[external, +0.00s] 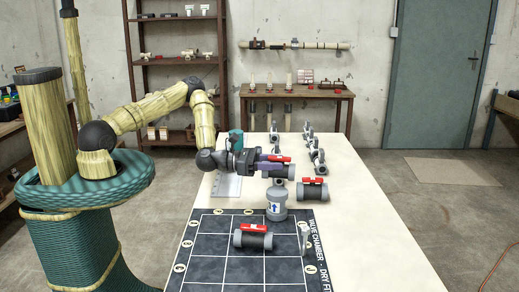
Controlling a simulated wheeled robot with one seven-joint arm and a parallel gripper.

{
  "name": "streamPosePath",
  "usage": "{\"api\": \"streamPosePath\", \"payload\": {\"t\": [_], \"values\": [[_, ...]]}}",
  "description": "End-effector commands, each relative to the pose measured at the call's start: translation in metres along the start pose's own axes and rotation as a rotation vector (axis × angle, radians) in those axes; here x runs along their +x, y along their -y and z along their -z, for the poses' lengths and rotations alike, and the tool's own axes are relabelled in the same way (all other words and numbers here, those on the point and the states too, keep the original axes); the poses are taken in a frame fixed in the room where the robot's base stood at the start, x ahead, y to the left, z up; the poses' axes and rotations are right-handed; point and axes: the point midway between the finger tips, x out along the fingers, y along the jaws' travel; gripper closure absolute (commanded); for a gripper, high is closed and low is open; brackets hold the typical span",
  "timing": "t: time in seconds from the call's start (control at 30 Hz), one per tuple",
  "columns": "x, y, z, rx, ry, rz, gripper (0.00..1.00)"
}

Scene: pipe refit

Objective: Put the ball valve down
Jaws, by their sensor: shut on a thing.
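My gripper (270,167) reaches right from the arm over the white table and is shut on a ball valve (291,172) with a red handle and grey ends. The held valve is behind the grey cylinder with the blue arrow; whether it touches anything below is not clear. A second red-handled ball valve (313,191) lies on the table to the right. A third ball valve (253,238) lies on the dark gridded mat (205,255), which is marked as a valve chamber dry fit.
A grey cylinder with a blue arrow (277,207) stands upright at the mat's far edge. A small grey part (304,240) stands on the mat's right side. Several grey fittings (317,155) line the table farther back. The table's right side (375,230) is clear.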

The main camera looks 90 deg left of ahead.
Motion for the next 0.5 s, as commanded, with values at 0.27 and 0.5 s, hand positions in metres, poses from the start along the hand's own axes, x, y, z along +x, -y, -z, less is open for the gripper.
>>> {"api": "streamPosePath", "payload": {"t": [0.27,0.5], "values": [[0.030,0.093,-0.013,-0.002,0.012,0.148,0.83],[0.008,0.194,-0.013,-0.010,0.018,0.339,0.83]]}}
